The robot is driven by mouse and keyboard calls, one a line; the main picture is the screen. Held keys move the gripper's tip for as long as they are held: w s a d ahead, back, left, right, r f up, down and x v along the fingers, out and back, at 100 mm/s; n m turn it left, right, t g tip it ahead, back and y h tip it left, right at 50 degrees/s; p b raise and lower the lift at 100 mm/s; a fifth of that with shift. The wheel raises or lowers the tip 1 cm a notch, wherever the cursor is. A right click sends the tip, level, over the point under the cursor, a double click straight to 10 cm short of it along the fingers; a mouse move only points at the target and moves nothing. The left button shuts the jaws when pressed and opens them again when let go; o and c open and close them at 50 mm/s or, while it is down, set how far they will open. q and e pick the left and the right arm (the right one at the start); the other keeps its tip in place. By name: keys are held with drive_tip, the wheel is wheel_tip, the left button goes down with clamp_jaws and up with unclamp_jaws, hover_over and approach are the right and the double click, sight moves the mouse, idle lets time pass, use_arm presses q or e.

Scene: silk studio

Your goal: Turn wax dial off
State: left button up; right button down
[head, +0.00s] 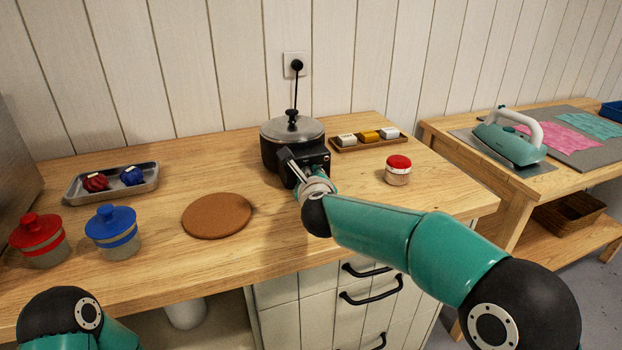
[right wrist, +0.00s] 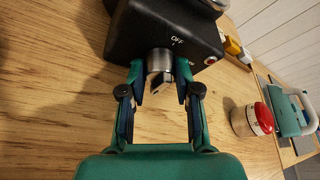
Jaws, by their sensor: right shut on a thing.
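The wax pot (head: 292,140) is a dark pot with a grey lid, standing at the back of the wooden counter. Its black control box faces front and bears an "OFF" mark, which shows in the right wrist view (right wrist: 175,42). The silver wax dial (right wrist: 160,64) sticks out of the box below that mark. My right gripper (right wrist: 160,80) is shut on the dial, one finger on each side. In the head view my right gripper (head: 291,168) is at the box's front, and the dial is hidden. My left gripper is out of view; only part of that arm shows at lower left.
A cork mat (head: 217,216), a red-lidded jar (head: 398,171) and a wooden tray of blocks (head: 345,148) lie around the pot. At left are a metal tray (head: 125,193), a red pot (head: 39,240) and a blue pot (head: 113,231). An iron (head: 508,142) stands on the right table.

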drive_tip(key=c, duration=0.8)
unclamp_jaws()
drive_tip(key=shift+c, duration=0.2)
drive_tip(key=shift+s, duration=0.15)
drive_tip(key=v, duration=1.1)
drive_tip(key=shift+s+d+r, duration=0.1)
drive_tip(key=shift+s, duration=0.25)
